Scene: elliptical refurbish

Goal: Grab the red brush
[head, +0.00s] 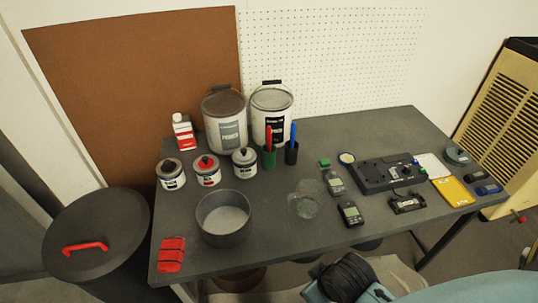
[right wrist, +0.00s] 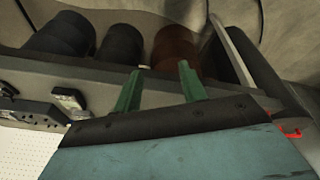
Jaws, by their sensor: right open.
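The red brush is not visible in that view. My right gripper's fingers cannot be made out in the head view. My left gripper is not in view.
A dark cup (head: 291,154) with a blue handle stands just right of the green cup. Two large paint cans (head: 226,135) are behind. Small cans, a grey pot (head: 223,218) and a glass beaker (head: 306,204) surround it. Meters and a black device (head: 385,173) fill the right side.

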